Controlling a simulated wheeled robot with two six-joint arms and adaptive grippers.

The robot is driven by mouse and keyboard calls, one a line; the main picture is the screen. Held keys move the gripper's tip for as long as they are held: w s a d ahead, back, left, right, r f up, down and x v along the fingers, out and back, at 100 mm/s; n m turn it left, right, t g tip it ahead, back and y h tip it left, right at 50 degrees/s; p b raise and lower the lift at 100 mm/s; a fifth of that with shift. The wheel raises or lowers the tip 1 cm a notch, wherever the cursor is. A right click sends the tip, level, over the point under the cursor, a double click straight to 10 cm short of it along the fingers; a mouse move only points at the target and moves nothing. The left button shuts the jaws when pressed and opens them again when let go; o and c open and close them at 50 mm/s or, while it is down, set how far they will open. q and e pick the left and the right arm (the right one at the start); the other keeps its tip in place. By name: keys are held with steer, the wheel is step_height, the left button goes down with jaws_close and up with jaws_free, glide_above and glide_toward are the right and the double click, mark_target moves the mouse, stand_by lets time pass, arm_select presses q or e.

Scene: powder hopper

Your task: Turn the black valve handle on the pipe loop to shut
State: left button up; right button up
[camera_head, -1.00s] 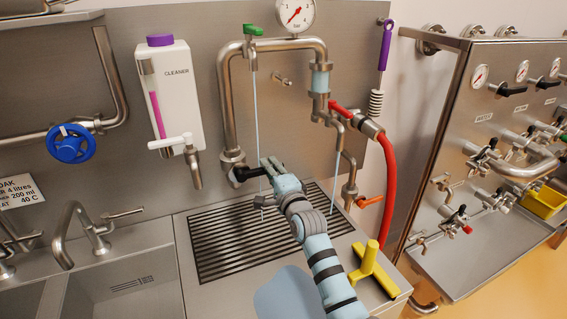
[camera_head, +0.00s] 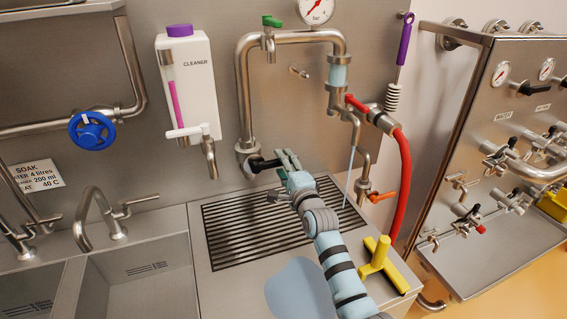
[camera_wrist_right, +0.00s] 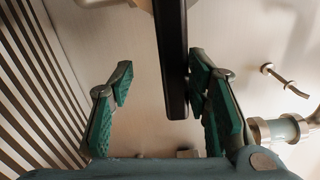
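The black valve handle (camera_head: 264,163) sticks out to the right from the lower left end of the steel pipe loop (camera_head: 243,95). My right gripper (camera_head: 288,163) is at the handle's free end. In the right wrist view the black handle (camera_wrist_right: 172,60) reaches down between the two fingers of my right gripper (camera_wrist_right: 160,92). The fingers are apart, with a wide gap on the left of the handle. The right finger is very close to the handle; I cannot tell whether it touches. My left gripper is out of view.
A drain grate (camera_head: 270,232) lies below my right gripper. A thin water stream (camera_head: 350,178) falls at the loop's right side, near the red hose (camera_head: 403,180). The green-handled tap (camera_head: 271,22) is above.

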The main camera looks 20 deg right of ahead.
steer(key=shift+d, duration=0.15)
stand_by(0.3)
steer(key=s, duration=1.2)
steer(key=shift+d, duration=0.3)
steer(key=shift+r, duration=0.15)
